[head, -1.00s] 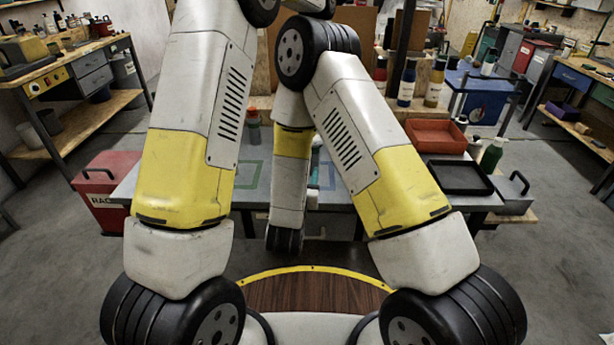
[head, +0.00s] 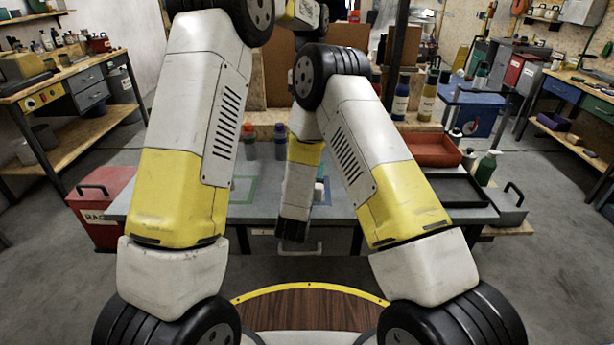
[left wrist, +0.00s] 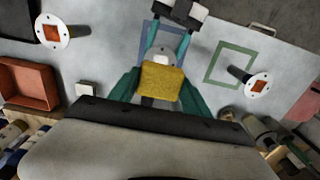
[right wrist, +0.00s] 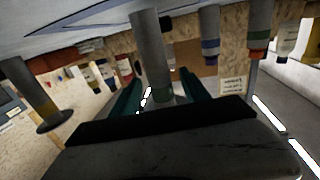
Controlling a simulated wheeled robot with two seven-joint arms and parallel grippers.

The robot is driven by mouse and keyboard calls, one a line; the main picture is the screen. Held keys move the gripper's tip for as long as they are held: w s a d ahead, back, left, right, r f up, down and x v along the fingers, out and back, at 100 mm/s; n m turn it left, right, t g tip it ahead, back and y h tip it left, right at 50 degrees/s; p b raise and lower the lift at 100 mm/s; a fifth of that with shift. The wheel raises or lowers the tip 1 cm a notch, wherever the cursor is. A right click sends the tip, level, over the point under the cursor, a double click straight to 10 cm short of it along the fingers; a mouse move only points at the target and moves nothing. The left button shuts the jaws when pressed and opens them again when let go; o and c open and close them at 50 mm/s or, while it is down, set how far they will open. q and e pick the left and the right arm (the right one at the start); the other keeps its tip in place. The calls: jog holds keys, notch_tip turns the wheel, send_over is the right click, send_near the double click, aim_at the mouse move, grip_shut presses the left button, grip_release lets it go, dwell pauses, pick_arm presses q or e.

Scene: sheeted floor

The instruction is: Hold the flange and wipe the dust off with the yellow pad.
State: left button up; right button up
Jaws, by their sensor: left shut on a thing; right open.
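The yellow pad (left wrist: 162,84) sits between the teal fingers of my left gripper (left wrist: 160,88), which is shut on it. Two white round flanges on dark posts, each with a rusty-brown square patch, show in the left wrist view: one at upper left (left wrist: 55,32), one at right (left wrist: 258,86) by a green square outline. My right gripper (left wrist: 168,46) faces the left one from the top, its teal fingers apart; they also show in the right wrist view (right wrist: 160,98). A disc-topped post (right wrist: 50,122) is at left there. Both grippers are mostly hidden in the head view.
Several bottles (right wrist: 210,40) stand behind. On the grey table are a red tray (head: 425,148), a black tray (head: 455,190) and a small white block (left wrist: 87,90).

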jog(key=shift+w, duration=0.4)
grip_shut()
